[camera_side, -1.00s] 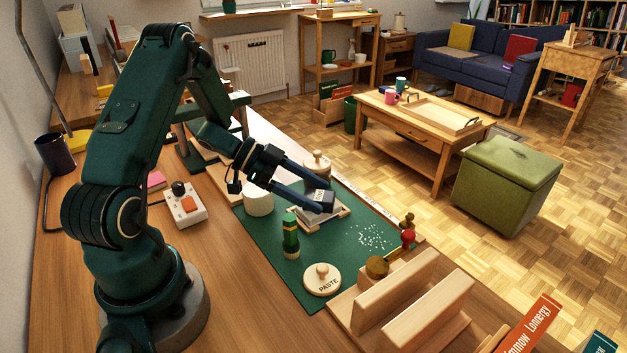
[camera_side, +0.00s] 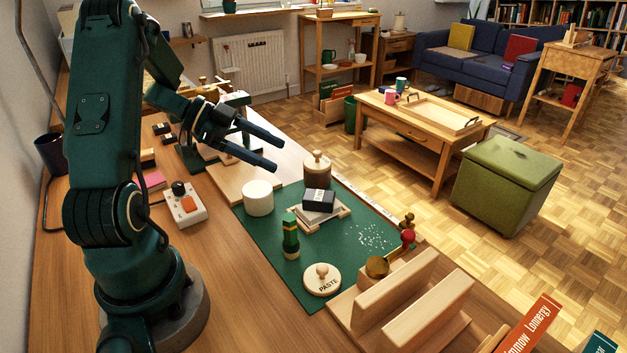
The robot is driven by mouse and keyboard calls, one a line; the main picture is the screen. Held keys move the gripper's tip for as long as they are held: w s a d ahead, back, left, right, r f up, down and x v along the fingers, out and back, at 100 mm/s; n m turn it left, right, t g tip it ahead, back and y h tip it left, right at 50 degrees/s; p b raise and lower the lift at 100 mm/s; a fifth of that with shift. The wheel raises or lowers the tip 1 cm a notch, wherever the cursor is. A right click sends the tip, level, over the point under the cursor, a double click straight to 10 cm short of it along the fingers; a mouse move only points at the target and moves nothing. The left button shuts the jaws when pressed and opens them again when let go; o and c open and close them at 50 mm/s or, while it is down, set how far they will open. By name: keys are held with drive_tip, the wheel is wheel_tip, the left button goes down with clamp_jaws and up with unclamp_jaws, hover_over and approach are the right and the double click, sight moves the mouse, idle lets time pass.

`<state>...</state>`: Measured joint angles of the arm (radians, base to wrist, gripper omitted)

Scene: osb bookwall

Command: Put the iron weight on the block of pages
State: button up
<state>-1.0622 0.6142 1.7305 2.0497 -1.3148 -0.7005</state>
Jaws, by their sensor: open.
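The iron weight (camera_side: 319,200) is a small dark block with a pale label on its side. It rests on top of the block of pages (camera_side: 311,217), a pale stack lying on a light wooden board on the green mat (camera_side: 262,219). My gripper (camera_side: 279,155) is open and empty. It is up and to the left of the weight in the picture, clear of it, with both dark fingers apart.
A wooden stand with upright boards (camera_side: 428,312) is at the front right.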

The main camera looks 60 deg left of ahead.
drive_tip(key=w+r+n+t+y, duration=0.45)
drive_tip(key=w+r+y, duration=0.45)
drive_tip(key=r+y, duration=0.3)
drive_tip(key=s+d+f+n+g+h, duration=0.2)
drive_tip(key=s+d+f+g, duration=0.1)
drive_tip(key=s+d, duration=0.6)
drive_tip(key=s+d+f+n+g+h, duration=0.2)
drive_tip(key=s+d+g, duration=0.3)
drive_tip(key=s+d, duration=0.4)
drive_tip(key=shift+s+f+h, duration=0.3)
drive_tip(key=shift+s+f, duration=0.2)
drive_tip(key=shift+s, duration=0.5)
drive_tip(key=shift+n, duration=0.25)
